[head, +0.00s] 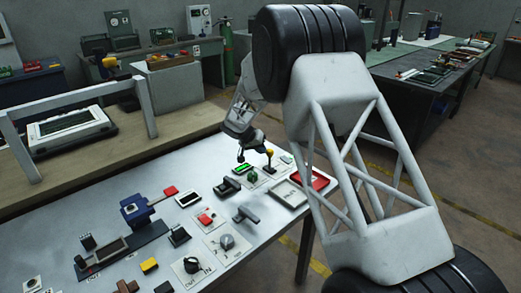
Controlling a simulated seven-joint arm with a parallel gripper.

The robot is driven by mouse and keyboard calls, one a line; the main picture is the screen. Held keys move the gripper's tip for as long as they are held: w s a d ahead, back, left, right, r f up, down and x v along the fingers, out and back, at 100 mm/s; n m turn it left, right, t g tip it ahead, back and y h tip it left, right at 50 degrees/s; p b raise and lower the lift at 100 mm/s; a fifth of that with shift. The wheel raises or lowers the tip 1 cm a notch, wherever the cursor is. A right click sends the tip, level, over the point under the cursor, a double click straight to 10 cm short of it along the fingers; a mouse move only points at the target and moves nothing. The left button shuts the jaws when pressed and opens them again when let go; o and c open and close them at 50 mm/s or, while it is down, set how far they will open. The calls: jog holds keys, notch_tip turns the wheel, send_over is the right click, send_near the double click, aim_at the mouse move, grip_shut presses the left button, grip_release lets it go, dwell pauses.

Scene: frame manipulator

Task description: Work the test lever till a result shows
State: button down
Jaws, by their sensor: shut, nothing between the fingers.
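A small lever with an orange-yellow knob (270,153) stands on a pale plate near the table's far right end. I take it to be the test lever. A small display (243,169) with a lit green face lies just left of it; any text on it is too small to read. My gripper (240,157) points down above the display, just left of the lever's knob. It is shut and empty, and looks apart from the lever. A round dark part (253,177) sits between display and lever.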

aim_at(269, 156)
jog(key=shift+s+d, duration=0.1)
jog(key=shift+s+d+r+m+t+y, duration=0.2)
jog(key=shift+s+d+m+t+y, duration=0.4)
jog(key=shift+s+d+t+y, duration=0.5)
jog(key=shift+s+d+f, duration=0.1)
jog(key=shift+s+d, duration=0.3)
jog(key=shift+s, duration=0.05)
jog(key=shift+s+d+f, duration=0.1)
jog(key=shift+s+d, duration=0.2)
jog(key=shift+w, duration=0.1)
jog(key=shift+w+a+f, duration=0.25)
jog(key=shift+w+a, duration=0.2)
jog(key=shift+a, duration=0.15)
